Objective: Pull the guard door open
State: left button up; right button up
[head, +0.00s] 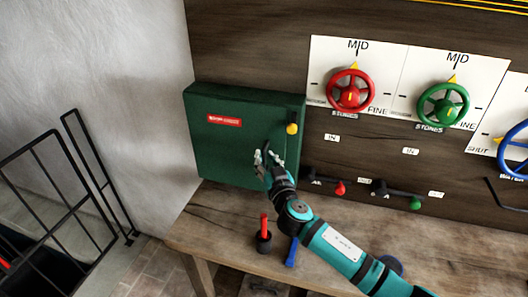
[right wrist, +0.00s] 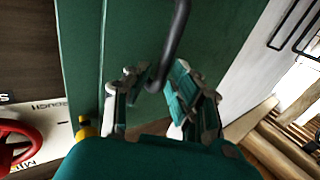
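The guard door (head: 235,140) is the green front of a box on the wooden panel, with a red label, and looks closed. It fills the upper middle of the right wrist view (right wrist: 125,30). A dark bar handle (right wrist: 175,40) stands out from it. My right gripper (head: 268,155) is at the door's lower right part. In the right wrist view its fingers (right wrist: 155,82) are apart, with the lower end of the handle between them; I cannot tell whether they touch it. A yellow knob (head: 292,128) sits at the door's right edge. My left gripper is not in view.
Red (head: 350,90), green (head: 442,104) and blue (head: 515,148) handwheels are right of the box. Small levers with red (head: 339,188) and green (head: 415,203) ends sit below. A wooden bench (head: 215,215) runs underneath, holding a red-handled item (head: 264,236). A black railing (head: 85,165) stands left.

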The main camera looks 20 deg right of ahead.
jog(key=shift+w, duration=1)
grip_shut()
